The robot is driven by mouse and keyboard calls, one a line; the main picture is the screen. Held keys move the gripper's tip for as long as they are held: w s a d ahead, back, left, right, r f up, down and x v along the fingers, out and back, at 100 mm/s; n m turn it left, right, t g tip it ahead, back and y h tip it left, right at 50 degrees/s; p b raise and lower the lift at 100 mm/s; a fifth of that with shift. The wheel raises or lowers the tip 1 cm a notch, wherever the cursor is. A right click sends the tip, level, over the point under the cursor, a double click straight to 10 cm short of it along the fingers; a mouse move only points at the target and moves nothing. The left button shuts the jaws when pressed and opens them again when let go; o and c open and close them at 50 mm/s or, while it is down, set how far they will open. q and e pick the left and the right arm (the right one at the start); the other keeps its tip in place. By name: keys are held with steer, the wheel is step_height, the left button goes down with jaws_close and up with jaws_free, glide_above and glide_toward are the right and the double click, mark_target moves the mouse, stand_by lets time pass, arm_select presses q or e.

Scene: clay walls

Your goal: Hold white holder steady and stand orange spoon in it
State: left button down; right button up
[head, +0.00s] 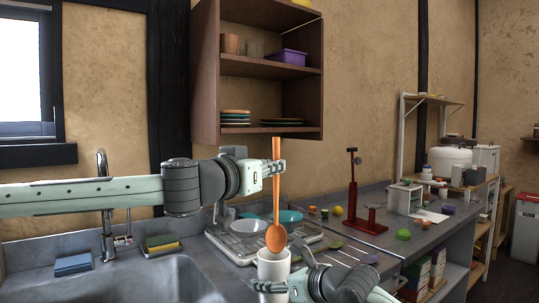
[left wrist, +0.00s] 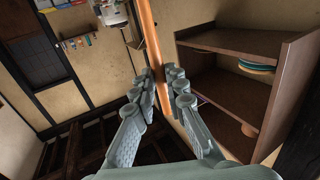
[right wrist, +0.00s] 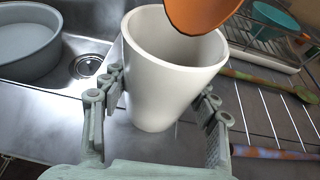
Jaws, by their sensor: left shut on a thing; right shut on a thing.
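The orange spoon (head: 276,205) hangs upright, bowl down, in my left gripper (head: 274,168), which is shut on its handle. The handle also shows between the fingers in the left wrist view (left wrist: 151,40). The white holder (head: 273,266) stands upright below the spoon. My right gripper (head: 277,287) is shut around the holder's sides, one finger on each side in the right wrist view (right wrist: 163,95). The spoon's bowl (right wrist: 200,12) is at the holder's open mouth, toward its far rim. I cannot tell whether its tip is below the rim.
A dish rack (head: 235,247) with bowls stands behind the holder. The sink (head: 150,283) with a faucet (head: 106,215) is at left, with sponges on its back edge. A red stand (head: 367,215) and small items are on the right counter. A wall shelf (head: 270,68) hangs above.

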mark_target(276, 187)
arm_select(q)
steer(key=shift+d+f, duration=0.2)
steer(key=shift+f, duration=2.05)
steer(key=shift+a+f, duration=0.2)
steer(key=shift+f, duration=0.3)
steer(key=shift+a+f, duration=0.15)
steer(key=shift+f, duration=0.35)
steer(key=c, duration=1.5)
jaws_free()
steer(key=shift+o, duration=0.2)
